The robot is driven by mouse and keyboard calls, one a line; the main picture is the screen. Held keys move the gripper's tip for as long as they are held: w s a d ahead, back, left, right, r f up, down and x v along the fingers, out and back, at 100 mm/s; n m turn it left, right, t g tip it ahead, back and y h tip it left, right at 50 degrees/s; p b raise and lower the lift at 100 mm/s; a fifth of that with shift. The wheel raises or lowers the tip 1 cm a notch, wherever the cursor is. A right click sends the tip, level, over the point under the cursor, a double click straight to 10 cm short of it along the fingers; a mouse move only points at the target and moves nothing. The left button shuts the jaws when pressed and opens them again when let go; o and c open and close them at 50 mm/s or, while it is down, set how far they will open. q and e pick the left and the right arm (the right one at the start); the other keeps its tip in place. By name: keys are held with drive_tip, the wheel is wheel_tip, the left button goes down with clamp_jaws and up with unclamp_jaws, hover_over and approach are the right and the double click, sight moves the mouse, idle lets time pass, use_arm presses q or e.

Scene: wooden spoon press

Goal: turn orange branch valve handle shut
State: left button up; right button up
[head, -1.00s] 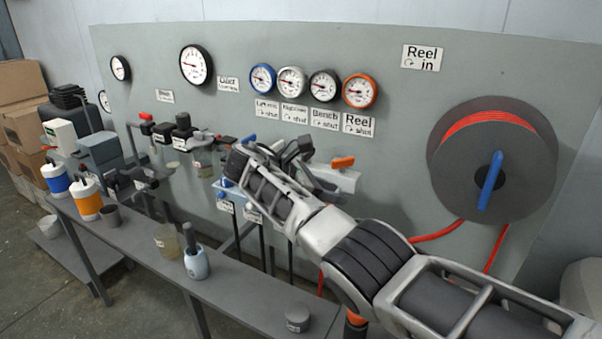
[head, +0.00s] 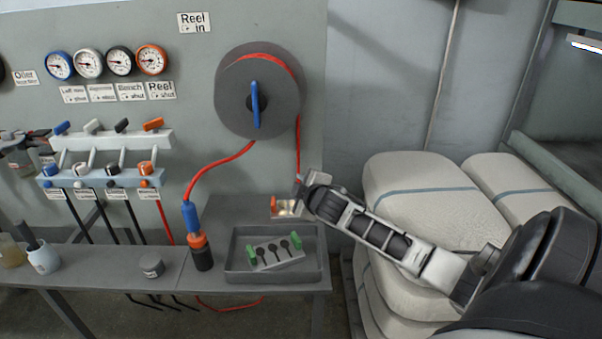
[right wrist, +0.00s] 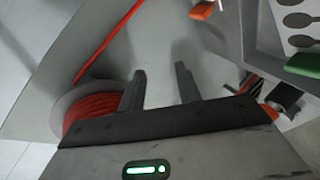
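The orange branch valve handle (head: 153,124) sits at the right end of the pale manifold (head: 110,142), below the gauges. It lies nearly sideways, its right end slightly higher. The "Reel shut" label (head: 161,90) is above the orange handle. My left gripper is not in view.
Blue, grey and black handles stand left of the orange one. The hose reel (head: 258,92) hangs on the panel, its red hose (head: 215,172) curving down to a blue-orange fitting (head: 191,218). The grey tray (head: 235,273) holds a spoon mould.

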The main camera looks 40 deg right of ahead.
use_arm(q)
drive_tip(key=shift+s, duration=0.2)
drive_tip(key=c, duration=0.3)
use_arm(e)
drive_tip(key=shift+o, duration=0.3)
drive_tip(key=s+a+f+y, duration=0.2)
drive_tip(key=s+a+f, duration=0.3)
drive_tip(key=a, duration=0.3)
drive_tip(key=s+a+f+m+g+y, duration=0.1)
drive_tip(key=s+a+f+y, duration=0.1)
drive_tip(key=s+a+f, duration=0.3)
drive_tip(key=a+f, duration=0.2)
drive_tip(key=a, duration=0.1)
drive_tip(key=shift+s+a+f+y, duration=0.15)
drive_tip(key=shift+s+a+y, duration=0.1)
drive_tip(key=shift+s+y, duration=0.1)
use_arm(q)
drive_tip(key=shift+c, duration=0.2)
use_arm(e)
drive_tip(key=s+a+f+m+g+y, duration=0.1)
drive_tip(key=s+a+f+m+y, duration=0.2)
drive_tip(key=s+a, duration=1.1)
drive_tip(key=shift+a+f+m+g, duration=0.25)
drive_tip(key=shift+a+m+g, duration=0.25)
drive_tip(key=shift+a, duration=0.65)
